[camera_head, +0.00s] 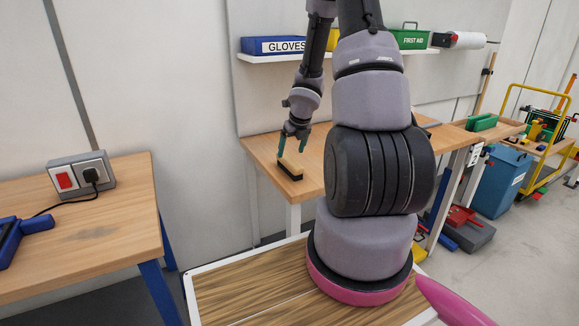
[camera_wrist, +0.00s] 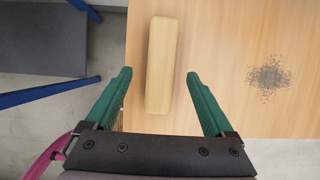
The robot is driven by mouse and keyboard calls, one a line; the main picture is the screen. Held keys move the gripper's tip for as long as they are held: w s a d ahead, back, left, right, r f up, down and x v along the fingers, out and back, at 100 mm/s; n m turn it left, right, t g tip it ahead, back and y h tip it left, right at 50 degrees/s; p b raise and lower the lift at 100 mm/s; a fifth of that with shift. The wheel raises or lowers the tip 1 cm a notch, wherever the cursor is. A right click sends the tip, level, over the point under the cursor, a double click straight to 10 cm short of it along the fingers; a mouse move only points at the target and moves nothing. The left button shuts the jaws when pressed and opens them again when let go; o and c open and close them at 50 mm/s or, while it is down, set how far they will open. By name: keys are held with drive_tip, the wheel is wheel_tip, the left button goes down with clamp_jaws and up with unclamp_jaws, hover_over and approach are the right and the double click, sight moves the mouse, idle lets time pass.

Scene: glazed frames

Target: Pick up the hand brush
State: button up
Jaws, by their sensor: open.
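The hand brush (camera_head: 290,169) lies on the wooden workbench (camera_head: 262,148) near its front left edge, with a pale wooden back on top and dark bristles below. In the wrist view its wooden back (camera_wrist: 161,65) runs lengthwise between the fingers. My gripper (camera_head: 292,147) is over the brush with its green fingers pointing down. In the wrist view my gripper (camera_wrist: 158,85) is open, one finger on each side of the brush, with gaps visible on both sides. Whether the fingertips are at the height of the brush is hard to tell.
A dark speckled patch (camera_wrist: 268,77) lies on the bench right of the brush. A shelf above holds a blue GLOVES box (camera_head: 273,46) and a green FIRST AID box (camera_head: 410,39). Another wooden table (camera_head: 95,235) with a socket box (camera_head: 82,176) stands at left.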

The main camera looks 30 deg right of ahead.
sight(289, 159)
drive_tip(key=shift+x, duration=2.7)
drive_tip(key=shift+d, duration=0.1)
clamp_jaws()
